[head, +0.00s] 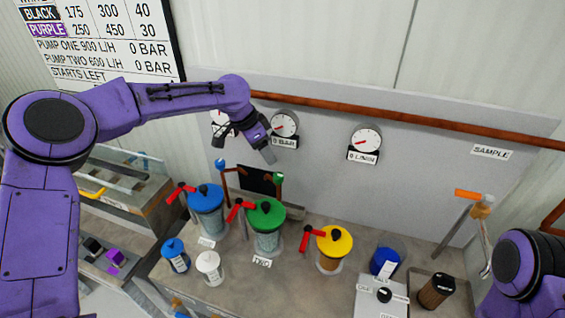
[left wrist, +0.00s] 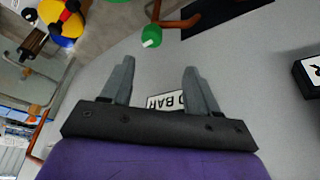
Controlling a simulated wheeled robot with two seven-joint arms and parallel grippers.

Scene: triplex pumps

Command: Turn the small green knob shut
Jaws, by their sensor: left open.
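The small green knob (head: 279,178) sits on top of a thin upright pipe behind the large green-lidded vessel (head: 267,226). The knob also shows in the left wrist view (left wrist: 151,36), beyond the fingertips and near the top middle. My left gripper (head: 245,146) is open and empty, above and a little left of the knob, in front of the wall gauges. Its two fingers (left wrist: 158,68) are spread apart in the left wrist view, and the knob is apart from them. My right gripper is out of view; only part of my right arm shows at the lower right.
A small blue knob (head: 220,163) stands left of the green one. Blue-lidded (head: 206,210) and yellow-lidded (head: 334,248) vessels with red handles flank the green one. Gauges (head: 285,125) and a copper pipe (head: 400,117) line the wall. A sampling tap (head: 480,211) stands at right.

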